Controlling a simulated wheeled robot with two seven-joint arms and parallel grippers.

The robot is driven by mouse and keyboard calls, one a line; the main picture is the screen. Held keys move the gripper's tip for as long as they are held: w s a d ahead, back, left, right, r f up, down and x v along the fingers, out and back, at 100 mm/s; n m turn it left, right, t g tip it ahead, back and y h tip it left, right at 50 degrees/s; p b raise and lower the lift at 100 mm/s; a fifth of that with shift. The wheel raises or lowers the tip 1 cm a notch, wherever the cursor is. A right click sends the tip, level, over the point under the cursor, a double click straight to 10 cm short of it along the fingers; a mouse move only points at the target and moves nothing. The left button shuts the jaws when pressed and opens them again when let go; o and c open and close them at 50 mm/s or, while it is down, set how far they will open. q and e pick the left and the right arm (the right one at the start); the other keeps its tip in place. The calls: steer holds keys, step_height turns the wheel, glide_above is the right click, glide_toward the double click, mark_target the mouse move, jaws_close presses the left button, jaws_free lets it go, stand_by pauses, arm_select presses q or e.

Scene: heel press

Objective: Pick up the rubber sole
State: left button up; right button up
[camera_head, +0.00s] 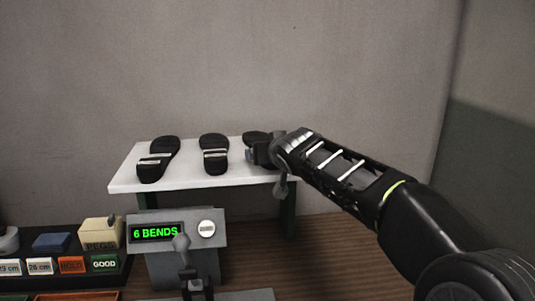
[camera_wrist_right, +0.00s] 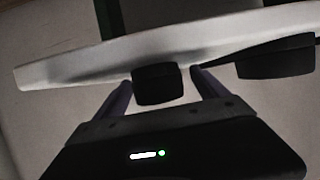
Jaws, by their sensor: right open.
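Three black soles stand in a row on a white shelf (camera_head: 190,182). The left sole (camera_head: 158,158) and the middle sole (camera_head: 214,153) each have a pale band across them. The right sole (camera_head: 255,136) is mostly hidden behind my right gripper (camera_head: 254,154), which is at the shelf's right end. In the right wrist view, the open right gripper (camera_wrist_right: 160,86) has its two fingers on either side of the dark end of a sole (camera_wrist_right: 155,84) at the shelf's edge. Contact cannot be told. Another sole (camera_wrist_right: 275,58) lies to the right there. My left gripper is not in view.
A grey machine (camera_head: 178,232) with a green "6 BENDS" display and a ball-topped lever (camera_head: 182,245) stands in front of the shelf. At left are labelled bins, a pegs box (camera_head: 101,233) and a blue block (camera_head: 51,243). Wooden table is bare at right.

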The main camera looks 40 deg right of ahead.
steer(key=shift+c, duration=0.3)
jaws_close()
stand_by(0.6)
steer(key=shift+r, duration=0.15)
steer(key=shift+s+r, duration=0.15)
steer(key=shift+a+r, duration=0.1)
steer(key=shift+r, duration=0.25)
step_height(320, 180, up, 6)
steer(key=shift+r, duration=0.1)
steer(key=s+a+b, duration=0.3)
steer(key=s+a, duration=0.1)
steer(key=s, duration=0.4)
steer(key=s+a+b, duration=0.3)
steer(key=s+a, duration=0.2)
steer(key=s, duration=0.4)
steer(key=shift+s+a+f, duration=0.15)
steer(key=shift+a+f, duration=0.1)
